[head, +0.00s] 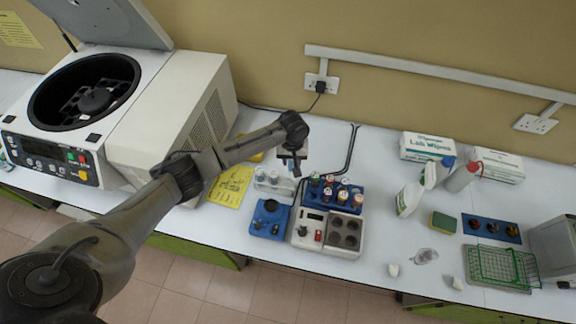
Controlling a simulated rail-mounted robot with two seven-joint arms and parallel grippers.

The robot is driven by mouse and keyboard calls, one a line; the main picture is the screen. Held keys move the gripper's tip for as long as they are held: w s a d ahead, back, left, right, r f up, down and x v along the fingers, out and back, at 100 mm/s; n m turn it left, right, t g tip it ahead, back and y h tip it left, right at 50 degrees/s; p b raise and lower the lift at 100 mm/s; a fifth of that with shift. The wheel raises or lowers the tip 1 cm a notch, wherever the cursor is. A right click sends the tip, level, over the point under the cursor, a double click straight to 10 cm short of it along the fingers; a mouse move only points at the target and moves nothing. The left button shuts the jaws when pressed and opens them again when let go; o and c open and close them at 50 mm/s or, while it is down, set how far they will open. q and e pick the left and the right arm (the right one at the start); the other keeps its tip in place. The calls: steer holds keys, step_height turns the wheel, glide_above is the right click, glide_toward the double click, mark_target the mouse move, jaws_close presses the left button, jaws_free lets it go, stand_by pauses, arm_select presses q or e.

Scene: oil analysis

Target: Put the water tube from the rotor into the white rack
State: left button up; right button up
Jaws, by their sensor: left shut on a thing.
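My left gripper (293,163) hangs over the bench, pointing down, just right of the white rack and behind the blue tube block. It is shut on a tube, taken to be the water tube; this is small, dark and mostly hidden by the fingers. My right gripper is out of view.
The centrifuge (165,115) has its lid up. A blue block of capped tubes (312,190), a white mixer (326,230) and a small blue device (269,219) stand close together near the rack. Bottles (408,200), wipes boxes (427,147) and a green basket (500,266) are at the right.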

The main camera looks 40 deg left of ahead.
arm_select(q)
steer(key=shift+s+a+f, duration=0.15)
steer(key=shift+a+f, duration=0.1)
steer(key=shift+f, duration=0.3)
steer(key=shift+s+a+f, duration=0.15)
steer(key=shift+a+f, duration=0.05)
steer(key=shift+f, duration=0.35)
steer(key=shift+a+f+b, duration=0.1)
steer(key=shift+f+b, duration=0.2)
step_height(320, 180, down, 5)
steer(key=b, duration=0.6)
steer(key=shift+f, duration=0.2)
steer(key=shift+f+b, duration=2.75)
steer(key=shift+b, duration=0.1)
steer(key=o, duration=1)
